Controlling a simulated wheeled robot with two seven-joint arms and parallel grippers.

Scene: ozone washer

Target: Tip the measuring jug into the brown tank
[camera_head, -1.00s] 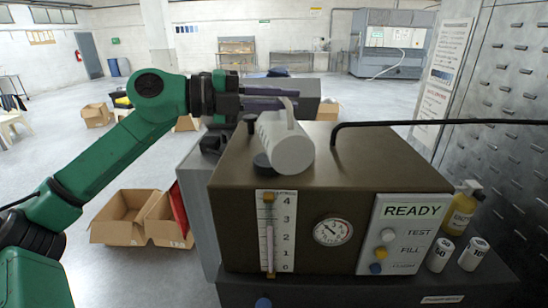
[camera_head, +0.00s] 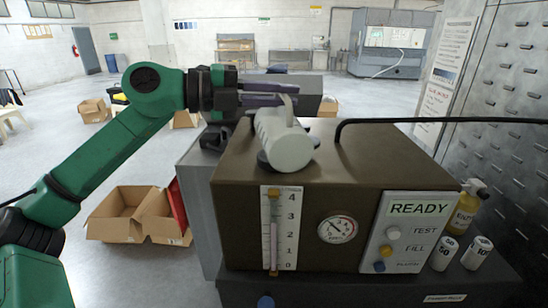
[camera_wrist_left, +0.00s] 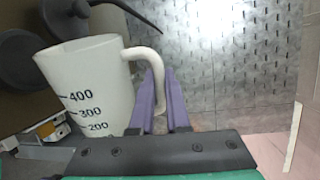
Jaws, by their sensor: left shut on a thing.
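The white measuring jug (camera_head: 286,143) is tilted over the top of the brown tank (camera_head: 400,165), close above or touching it; I cannot tell which. In the left wrist view, the jug (camera_wrist_left: 98,85) shows its 200, 300 and 400 marks, its rim towards the upper left. My left gripper (camera_head: 280,93) is shut on the jug's handle, and its purple fingers (camera_wrist_left: 162,88) sit either side of it. A dark round part (camera_head: 264,160) on the tank top is partly hidden by the jug. What is inside the jug is hidden. My right gripper is not in view.
A black hose (camera_head: 430,120) arches over the tank's right side. A level gauge (camera_head: 273,230), a dial (camera_head: 337,229) and a READY panel (camera_head: 405,232) are on the tank front. A yellow bottle (camera_head: 465,208) and white pots (camera_head: 445,254) stand at right. Open boxes (camera_head: 120,218) lie on the floor.

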